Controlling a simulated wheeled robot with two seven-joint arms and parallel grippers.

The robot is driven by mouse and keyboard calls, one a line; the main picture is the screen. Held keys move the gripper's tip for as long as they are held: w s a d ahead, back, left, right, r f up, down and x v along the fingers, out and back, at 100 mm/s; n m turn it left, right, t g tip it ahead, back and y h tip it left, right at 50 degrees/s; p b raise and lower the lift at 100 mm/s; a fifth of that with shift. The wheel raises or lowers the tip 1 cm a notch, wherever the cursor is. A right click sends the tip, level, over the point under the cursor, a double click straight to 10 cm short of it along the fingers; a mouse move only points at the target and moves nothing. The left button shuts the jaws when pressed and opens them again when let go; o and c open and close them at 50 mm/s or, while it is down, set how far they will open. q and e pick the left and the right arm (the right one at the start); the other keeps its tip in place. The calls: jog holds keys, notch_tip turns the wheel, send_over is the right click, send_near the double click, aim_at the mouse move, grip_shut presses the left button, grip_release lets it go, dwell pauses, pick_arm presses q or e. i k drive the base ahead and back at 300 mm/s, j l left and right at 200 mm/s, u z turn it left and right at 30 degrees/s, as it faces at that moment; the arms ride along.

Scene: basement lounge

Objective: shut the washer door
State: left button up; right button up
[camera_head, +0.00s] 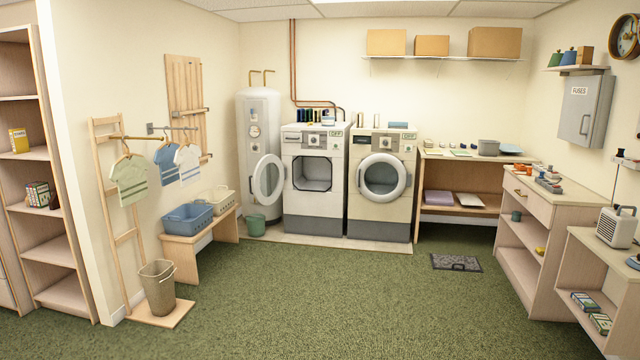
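Two white front-loading machines stand side by side at the back wall. The left machine (313,205) has its round door (267,180) swung wide open to the left, which leaves its dark square opening exposed. The right machine (380,210) has its round door (382,175) against its front, apparently shut. No readable label tells which one is the washer. Neither of my grippers is in view, and the machines are some way off across the room.
Green carpet (320,300) lies open up to the machines. A dark mat (456,263) and counters (560,205) are on the right.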

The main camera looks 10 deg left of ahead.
aim_at(259, 197)
jog(key=i+j+u, duration=0.5)
jog(key=i, duration=0.15)
jog(key=i+u, duration=0.5)
jog(key=i, duration=2.8)
jog(key=i+u, duration=0.15)
jog(key=i, duration=0.3)
jog(key=i+l+u, duration=0.15)
jog(key=i, duration=0.25)
jog(key=i+l+u, duration=0.2)
jog(key=i, duration=0.25)
jog(key=i+l+u, duration=0.15)
jog(key=i, duration=0.25)
jog(key=l, duration=0.1)
